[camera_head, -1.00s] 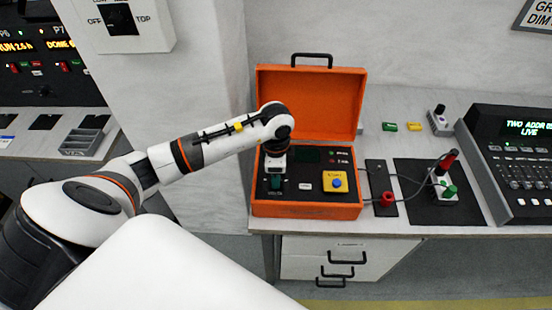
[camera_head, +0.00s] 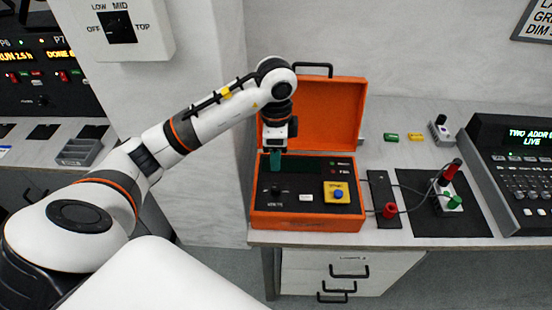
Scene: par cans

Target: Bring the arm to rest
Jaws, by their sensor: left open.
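My left arm comes in from the left and reaches over the open orange case (camera_head: 262,222). My left gripper (camera_head: 276,160) points down above the back left of the case's black panel, in front of the raised lid. Its teal fingertips are small in the picture. It is open, and I see nothing held in it. A dark knob (camera_head: 276,190) on the panel shows below the gripper, apart from it. My right gripper is not in view.
On the case panel sits a yellow block with a blue button (camera_head: 336,193). To the right are a red plug (camera_head: 390,210), cables, a black mat (camera_head: 418,222) and a lighting console (camera_head: 512,165). A wall switch box (camera_head: 122,28) hangs above my arm.

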